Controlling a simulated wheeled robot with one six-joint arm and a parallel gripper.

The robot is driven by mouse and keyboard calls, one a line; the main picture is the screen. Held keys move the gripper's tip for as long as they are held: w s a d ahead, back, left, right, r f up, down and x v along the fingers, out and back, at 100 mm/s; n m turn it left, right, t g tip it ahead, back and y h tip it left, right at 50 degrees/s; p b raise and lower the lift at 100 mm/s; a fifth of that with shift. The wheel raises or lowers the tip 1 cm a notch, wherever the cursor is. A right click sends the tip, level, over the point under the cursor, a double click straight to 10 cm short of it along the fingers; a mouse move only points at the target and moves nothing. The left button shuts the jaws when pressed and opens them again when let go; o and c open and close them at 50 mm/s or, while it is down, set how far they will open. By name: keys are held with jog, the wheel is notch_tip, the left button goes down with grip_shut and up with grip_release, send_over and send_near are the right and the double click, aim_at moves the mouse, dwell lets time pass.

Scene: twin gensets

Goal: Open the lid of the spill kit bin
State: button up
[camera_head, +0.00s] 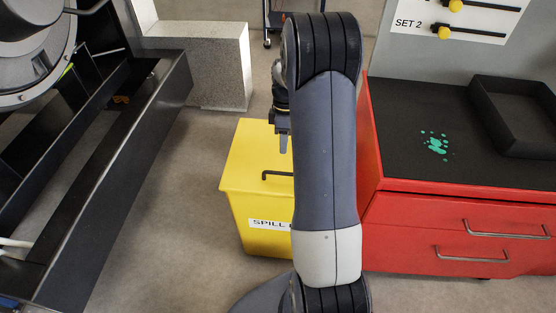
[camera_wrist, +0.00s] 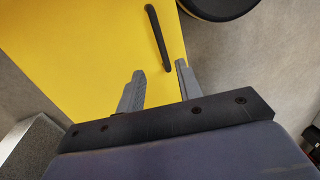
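The yellow spill kit bin (camera_head: 258,200) stands on the floor with its lid (camera_head: 250,150) down. A dark bar handle (camera_head: 275,174) lies along the lid's front; my arm hides the bin's right part and some of its label. In the wrist view the lid (camera_wrist: 90,50) fills the upper left, and the handle (camera_wrist: 157,38) is ahead of my gripper (camera_wrist: 158,78). The two grey fingers are apart with nothing between them. In the head view part of my gripper (camera_head: 283,145) shows above the lid's far part, behind the handle.
A red cabinet (camera_head: 440,235) with a black top stands close at the bin's right. A black tray (camera_head: 520,115) sits on it. A dark metal frame (camera_head: 120,165) is at the left, and a pale block (camera_head: 205,65) stands behind. Bare floor lies between frame and bin.

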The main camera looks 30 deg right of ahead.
jog(key=f, duration=0.3)
jog(key=s+f, duration=0.1)
jog(key=f, duration=0.2)
jog(key=s+a+f, duration=0.1)
jog(key=f, duration=0.3)
jog(key=shift+a+f, duration=0.1)
grip_shut()
dwell(0.3)
